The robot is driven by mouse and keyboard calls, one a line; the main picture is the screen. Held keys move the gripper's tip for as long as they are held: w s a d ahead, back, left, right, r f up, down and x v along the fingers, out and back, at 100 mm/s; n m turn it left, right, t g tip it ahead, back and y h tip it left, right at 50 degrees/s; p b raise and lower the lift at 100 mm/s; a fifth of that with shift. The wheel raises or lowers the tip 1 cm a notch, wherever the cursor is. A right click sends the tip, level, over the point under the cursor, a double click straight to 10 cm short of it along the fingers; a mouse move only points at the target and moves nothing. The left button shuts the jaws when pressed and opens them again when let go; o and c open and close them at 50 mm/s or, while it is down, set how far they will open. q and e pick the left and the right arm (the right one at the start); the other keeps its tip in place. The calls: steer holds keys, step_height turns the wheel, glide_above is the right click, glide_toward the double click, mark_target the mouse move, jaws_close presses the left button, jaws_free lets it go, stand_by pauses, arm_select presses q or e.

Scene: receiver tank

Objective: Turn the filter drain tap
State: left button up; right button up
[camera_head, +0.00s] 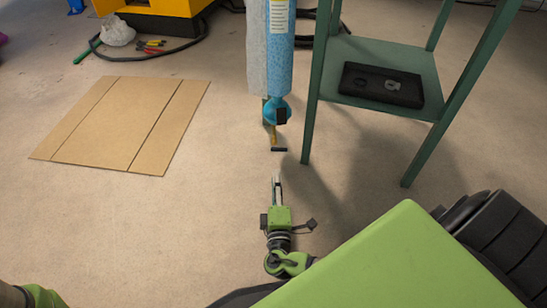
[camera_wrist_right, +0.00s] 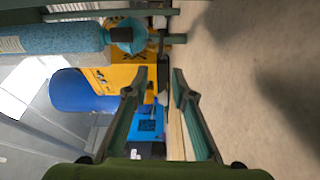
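The filter is an upright blue cylinder (camera_head: 279,50) with a rounded blue lower end (camera_head: 277,108). Its drain tap (camera_head: 279,149) hangs below, with a yellowish stem and a dark handle. My right gripper (camera_head: 277,178) points toward the tap from the near side, with a visible gap between them. In the right wrist view, the filter (camera_wrist_right: 55,38) lies sideways at upper left. A dark bar (camera_wrist_right: 163,72), which looks like the tap handle, shows between the fingertips of my open right gripper (camera_wrist_right: 160,72). My left gripper is out of view; only part of that arm shows at lower left.
A green stand (camera_head: 333,85) with a black tray (camera_head: 382,84) is just right of the filter. A brown panel (camera_head: 125,125) lies on the floor at left. A yellow machine (camera_head: 158,8), hoses and tools are behind. Floor around the right gripper is clear.

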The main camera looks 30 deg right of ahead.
mark_target(279, 149)
steer(key=b+x, duration=0.5)
steer(key=x, duration=0.5)
steer(key=shift+w+d+f, duration=0.1)
steer(key=shift+f, duration=0.05)
steer(key=shift+x, duration=0.8)
jaws_close()
